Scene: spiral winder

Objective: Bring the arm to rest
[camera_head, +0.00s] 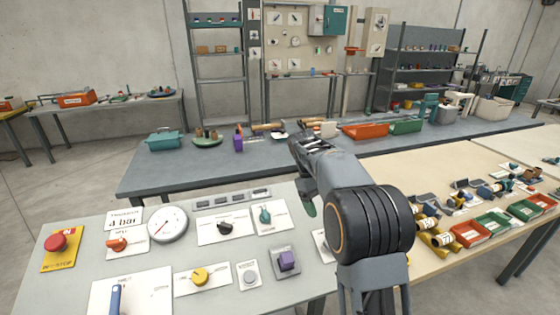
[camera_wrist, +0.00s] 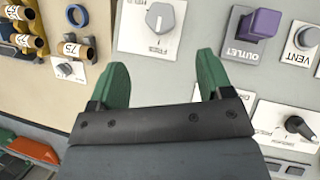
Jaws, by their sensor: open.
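My gripper (camera_wrist: 162,65) shows in the wrist view with its two green fingers spread wide and nothing between them. It hangs over the control panel (camera_wrist: 140,72), near a grey knob on a white plate (camera_wrist: 152,25) and a purple outlet knob (camera_wrist: 257,24). In the head view my arm reaches over the right part of the panel (camera_head: 70,215) and hides most of the gripper; only a green finger (camera_head: 311,208) shows below the arm. Whether the fingers touch the panel cannot be told.
The panel carries a red stop button (camera_head: 56,242), a dial gauge (camera_head: 167,224) and a yellow knob (camera_head: 200,275). A wooden table (camera_head: 400,165) with red and green trays stands to the right. A grey bench (camera_head: 160,178) with bins lies behind.

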